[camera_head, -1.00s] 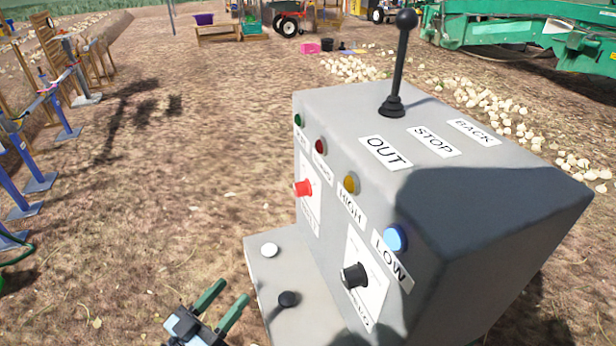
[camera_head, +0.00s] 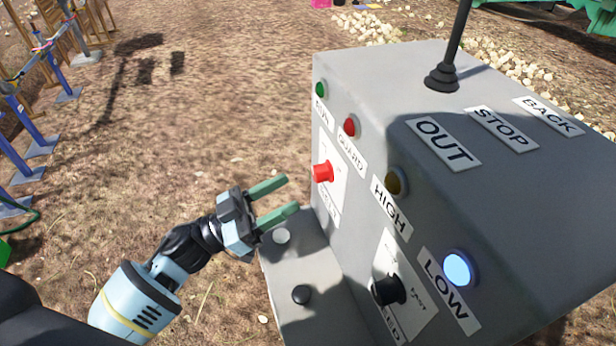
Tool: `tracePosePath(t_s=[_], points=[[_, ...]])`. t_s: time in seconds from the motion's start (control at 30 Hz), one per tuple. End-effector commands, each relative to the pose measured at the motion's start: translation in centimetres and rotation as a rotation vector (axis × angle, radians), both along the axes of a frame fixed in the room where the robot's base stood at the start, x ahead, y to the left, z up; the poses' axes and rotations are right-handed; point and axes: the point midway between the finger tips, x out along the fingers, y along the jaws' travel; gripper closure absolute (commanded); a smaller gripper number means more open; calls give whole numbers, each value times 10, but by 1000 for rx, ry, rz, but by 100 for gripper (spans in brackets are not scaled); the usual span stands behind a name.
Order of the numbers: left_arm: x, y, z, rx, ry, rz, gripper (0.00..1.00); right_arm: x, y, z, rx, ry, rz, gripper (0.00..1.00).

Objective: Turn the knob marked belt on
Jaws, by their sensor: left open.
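A grey control box (camera_head: 440,190) fills the right of the head view. A red knob (camera_head: 323,172) sits on a white plate on its left face; the lettering below it is too small to read surely. A black knob (camera_head: 389,291) sits on another white plate nearer to me, with a label ending in "ED". My left gripper (camera_head: 290,193) is open and empty, its two green fingers pointing right. In the picture its tips are just left of and below the red knob, with no clear contact. My right gripper is not in view.
A lower ledge carries a white button (camera_head: 281,237) and a black button (camera_head: 301,294). A black lever (camera_head: 447,65) stands on top, near OUT, STOP and BACK labels. The LOW light (camera_head: 458,268) glows blue.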

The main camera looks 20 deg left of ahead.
Motion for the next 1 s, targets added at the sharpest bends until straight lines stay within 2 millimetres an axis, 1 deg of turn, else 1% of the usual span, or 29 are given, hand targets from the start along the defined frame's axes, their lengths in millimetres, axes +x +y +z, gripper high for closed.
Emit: tracePosePath(t_s=[0.03, 0.17, 0.3, 0.4, 0.53, 0.77, 0.87, 1.0], points=[[5, -6, 7, -2, -5, 0, 50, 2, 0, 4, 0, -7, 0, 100], [15, -22, 16, -3, -6, 0, 50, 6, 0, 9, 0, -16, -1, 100], [24, -35, 21, -3, -5, 1, 50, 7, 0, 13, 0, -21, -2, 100], [28, -41, 23, -1, -3, 1, 50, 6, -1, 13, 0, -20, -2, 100], [30, -45, 24, -1, -1, 0, 50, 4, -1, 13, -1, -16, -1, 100], [31, -46, 23, 0, 0, 1, 50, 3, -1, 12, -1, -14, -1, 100], [31, -45, 23, 0, 0, 1, 62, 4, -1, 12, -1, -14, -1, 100], [31, -45, 23, 0, 0, 1, 80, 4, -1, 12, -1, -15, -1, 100]])
